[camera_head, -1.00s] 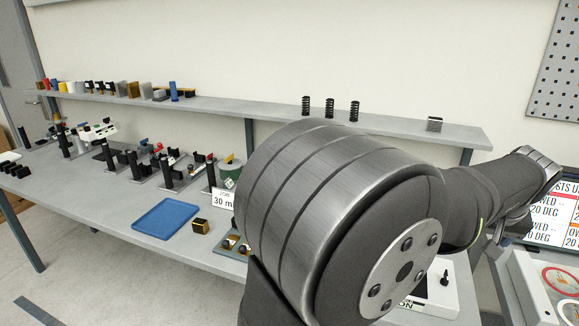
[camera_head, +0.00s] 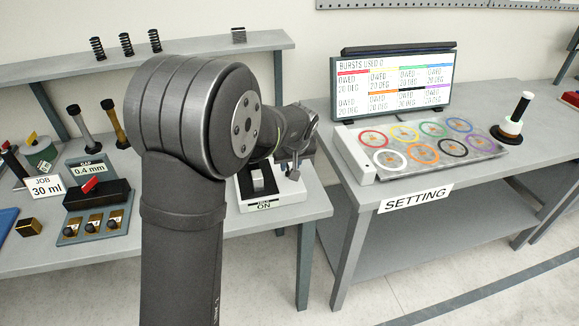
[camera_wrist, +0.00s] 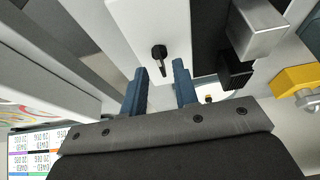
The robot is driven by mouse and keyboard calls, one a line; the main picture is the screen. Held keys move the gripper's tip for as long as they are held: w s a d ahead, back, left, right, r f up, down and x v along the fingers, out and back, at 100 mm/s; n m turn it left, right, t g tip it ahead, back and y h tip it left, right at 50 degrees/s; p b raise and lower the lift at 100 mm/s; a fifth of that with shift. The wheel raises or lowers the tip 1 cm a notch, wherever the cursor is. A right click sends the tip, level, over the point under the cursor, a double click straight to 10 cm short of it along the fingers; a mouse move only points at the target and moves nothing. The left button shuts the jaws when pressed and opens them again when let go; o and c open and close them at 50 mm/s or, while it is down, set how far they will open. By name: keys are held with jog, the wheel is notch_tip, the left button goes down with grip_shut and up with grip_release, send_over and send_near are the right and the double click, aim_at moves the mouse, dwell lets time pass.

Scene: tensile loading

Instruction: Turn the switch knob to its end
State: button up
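The switch knob (camera_wrist: 159,52) is a small black lever-like knob on the white face of a machine (camera_wrist: 130,25) in the wrist view. My gripper (camera_wrist: 157,84) has two blue fingers, spread apart with nothing between them. The knob lies just beyond the fingertips, in line with the gap and apart from both fingers. In the head view, the white machine (camera_head: 313,203) bears an "ON" label at its front, and my gripper (camera_head: 294,170) points down at its right side. The knob is hidden there behind my gripper.
A grey metal block (camera_wrist: 259,30) and a black ribbed part (camera_wrist: 236,74) stand right of the knob in the wrist view. A setting table with coloured rings (camera_head: 424,150) and a screen (camera_head: 392,85) stands to the right. A black-and-red block (camera_head: 97,194) lies left.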

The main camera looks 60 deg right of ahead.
jog(key=shift+x, duration=1.1)
grip_shut()
